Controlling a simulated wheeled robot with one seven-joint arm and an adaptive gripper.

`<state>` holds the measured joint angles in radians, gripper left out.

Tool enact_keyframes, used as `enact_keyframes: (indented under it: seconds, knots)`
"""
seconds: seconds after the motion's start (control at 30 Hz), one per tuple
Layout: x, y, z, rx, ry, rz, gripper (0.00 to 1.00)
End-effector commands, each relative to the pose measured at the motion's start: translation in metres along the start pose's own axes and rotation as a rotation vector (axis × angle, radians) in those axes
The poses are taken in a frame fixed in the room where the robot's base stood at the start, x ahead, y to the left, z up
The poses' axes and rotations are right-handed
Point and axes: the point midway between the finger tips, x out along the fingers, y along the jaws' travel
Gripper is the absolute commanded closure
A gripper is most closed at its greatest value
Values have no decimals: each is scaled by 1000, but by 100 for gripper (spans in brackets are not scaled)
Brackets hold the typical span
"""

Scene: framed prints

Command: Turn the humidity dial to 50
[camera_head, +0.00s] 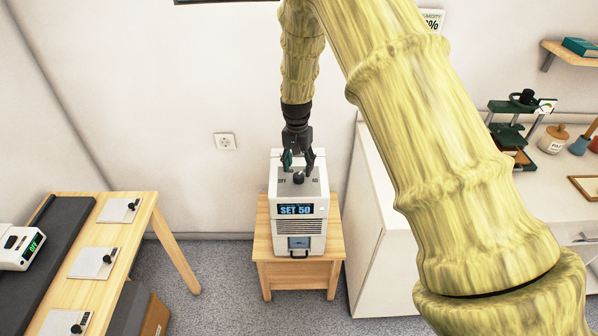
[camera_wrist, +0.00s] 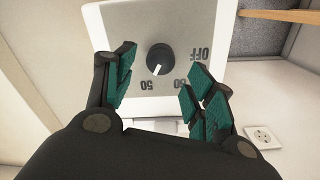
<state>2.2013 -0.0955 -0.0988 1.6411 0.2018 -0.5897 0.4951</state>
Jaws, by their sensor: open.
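A white dehumidifier (camera_head: 298,238) stands on a small wooden stand. Its blue display (camera_head: 295,210) reads "SET 50". The black round humidity dial (camera_head: 298,178) is on the grey top panel, and it also shows in the wrist view (camera_wrist: 160,57). In the wrist view the labels are upside down, and the dial's white pointer points down, near the "50" mark. My gripper (camera_head: 298,164) is open above the panel.
The wooden stand (camera_head: 299,269) is beside a white cabinet (camera_head: 375,240). A wooden workbench (camera_head: 145,207) with several small plates is at left. A wall socket (camera_head: 225,142) is behind. A counter with a green press (camera_head: 508,128) is at right.

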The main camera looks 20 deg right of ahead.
Motion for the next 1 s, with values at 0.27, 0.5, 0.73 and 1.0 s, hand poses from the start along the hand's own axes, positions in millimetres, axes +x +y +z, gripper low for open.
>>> enact_keyframes:
  seconds: [0.27,0.5,0.73,1.0]
  knots:
    - [-52,0,-1,0,3,-1,45]
    - [-76,0,-1,1,2,0,45]
    - [-82,1,-1,1,0,0,45]
    - [-81,1,-1,1,1,0,45]
